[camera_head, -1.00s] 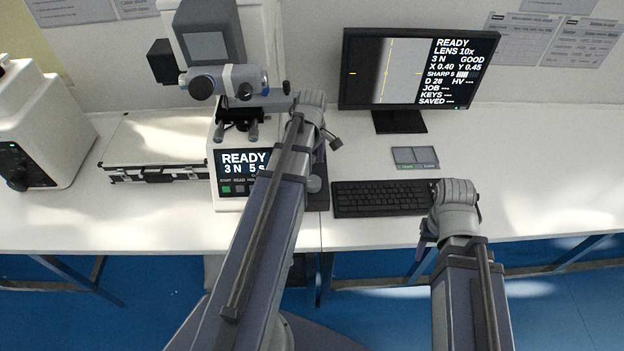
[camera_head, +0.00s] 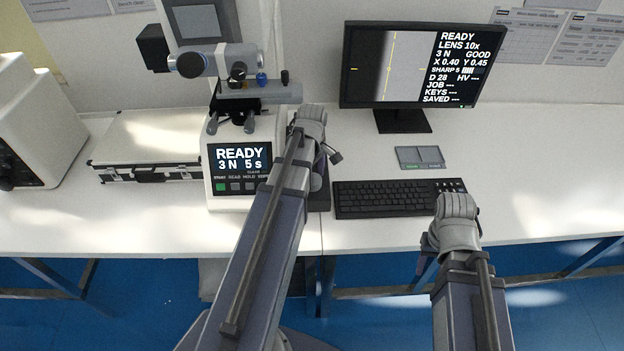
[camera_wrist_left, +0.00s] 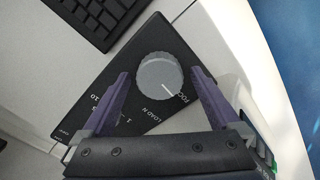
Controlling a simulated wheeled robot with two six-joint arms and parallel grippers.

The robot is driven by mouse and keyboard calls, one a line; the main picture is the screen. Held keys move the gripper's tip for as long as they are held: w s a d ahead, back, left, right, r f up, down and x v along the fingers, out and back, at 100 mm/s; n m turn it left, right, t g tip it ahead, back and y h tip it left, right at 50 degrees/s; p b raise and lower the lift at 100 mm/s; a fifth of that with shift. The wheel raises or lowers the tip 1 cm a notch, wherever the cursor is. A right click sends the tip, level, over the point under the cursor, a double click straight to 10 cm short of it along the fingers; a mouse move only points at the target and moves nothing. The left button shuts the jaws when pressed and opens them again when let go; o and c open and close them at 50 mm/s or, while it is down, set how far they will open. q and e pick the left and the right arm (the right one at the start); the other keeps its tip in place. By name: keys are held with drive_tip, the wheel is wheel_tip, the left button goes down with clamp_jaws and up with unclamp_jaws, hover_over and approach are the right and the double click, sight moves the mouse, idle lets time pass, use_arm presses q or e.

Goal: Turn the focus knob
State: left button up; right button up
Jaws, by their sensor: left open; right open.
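The focus knob (camera_wrist_left: 160,78) is a grey round knob with a white pointer line, on a dark panel (camera_wrist_left: 105,92) with partly visible lettering starting "FOC". In the left wrist view my left gripper (camera_wrist_left: 159,73) is open, its two purple fingers on either side of the knob; I cannot tell if they touch it. In the head view the left wrist hides most of this panel. My right gripper (camera_head: 428,243) is open in front of the keyboard, its fingers mostly hidden. The monitor (camera_head: 415,65) reads READY, LENS 10x, GOOD and SHARP 5.
The hardness tester (camera_head: 238,120) with its READY screen stands left of my left gripper. The keyboard (camera_head: 390,198) and a small grey pad (camera_head: 420,157) lie to the right. A silver case (camera_head: 150,145) and a white machine (camera_head: 35,125) stand left. The table's right side is clear.

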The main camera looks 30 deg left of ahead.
use_arm(q)
drive_tip(key=c, duration=1.4)
drive_tip(key=shift+o, duration=0.2)
drive_tip(key=shift+m, duration=0.3)
drive_tip(key=m, duration=0.3)
drive_tip(key=shift+m, duration=0.4)
drive_tip(key=m, duration=0.4)
drive_tip(key=shift+w, duration=0.1)
drive_tip(key=m, duration=0.4)
drive_tip(key=shift+d+m, duration=0.1)
drive_tip(key=shift+m, duration=2)
